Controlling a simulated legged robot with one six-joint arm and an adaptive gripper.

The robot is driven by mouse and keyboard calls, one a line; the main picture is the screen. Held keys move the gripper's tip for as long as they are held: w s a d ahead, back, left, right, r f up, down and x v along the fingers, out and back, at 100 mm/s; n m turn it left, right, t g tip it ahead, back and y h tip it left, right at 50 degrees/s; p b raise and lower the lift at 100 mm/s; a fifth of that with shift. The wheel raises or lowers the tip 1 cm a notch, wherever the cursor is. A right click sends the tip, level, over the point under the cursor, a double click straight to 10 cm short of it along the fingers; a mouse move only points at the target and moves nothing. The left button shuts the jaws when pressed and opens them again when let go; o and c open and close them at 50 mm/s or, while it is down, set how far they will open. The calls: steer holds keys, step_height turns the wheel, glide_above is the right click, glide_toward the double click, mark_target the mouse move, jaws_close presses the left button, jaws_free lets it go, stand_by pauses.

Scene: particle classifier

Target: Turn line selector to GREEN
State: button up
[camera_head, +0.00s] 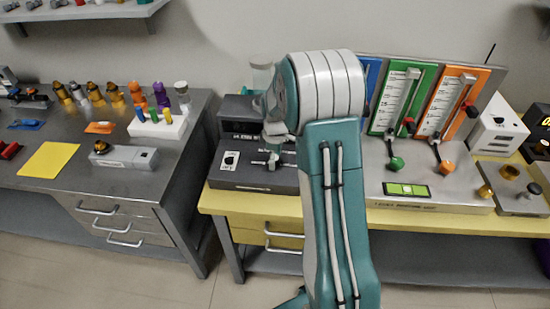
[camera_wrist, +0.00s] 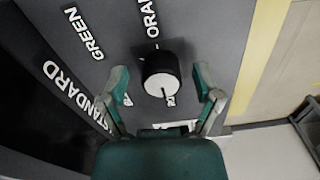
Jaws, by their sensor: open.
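The line selector is a round black knob (camera_wrist: 162,75) with a pale face and a dark pointer mark, seen in the wrist view on a dark panel. The mark points toward the bottom of that view, away from the white words GREEN (camera_wrist: 84,34) and ORAN… (camera_wrist: 149,18). My gripper (camera_wrist: 160,70) is open, with one green finger on each side of the knob and visible gaps to both. In the head view my gripper (camera_head: 273,158) is over the front of the dark box (camera_head: 255,184), and I cannot make out the knob there.
A white plate with a dial (camera_head: 230,160) is on the box's left. The panel with green (camera_head: 410,95) and orange (camera_head: 450,100) gauges stands right of my arm. The grey bench (camera_head: 75,170) at left carries bottles and small parts. A yellow table edge (camera_wrist: 262,50) lies right of the knob.

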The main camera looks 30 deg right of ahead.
steer(key=shift+a, duration=0.1)
jaws_close()
steer(key=shift+m, duration=0.4)
steer(key=m, duration=0.5)
steer(key=shift+s+f, duration=0.1)
steer(key=m, duration=0.5)
steer(key=shift+a+m, duration=0.1)
steer(key=shift+m, duration=0.3)
steer(key=m, duration=0.6)
steer(key=shift+s, duration=0.1)
steer(key=m, duration=0.6)
steer(key=shift+a+f, duration=0.1)
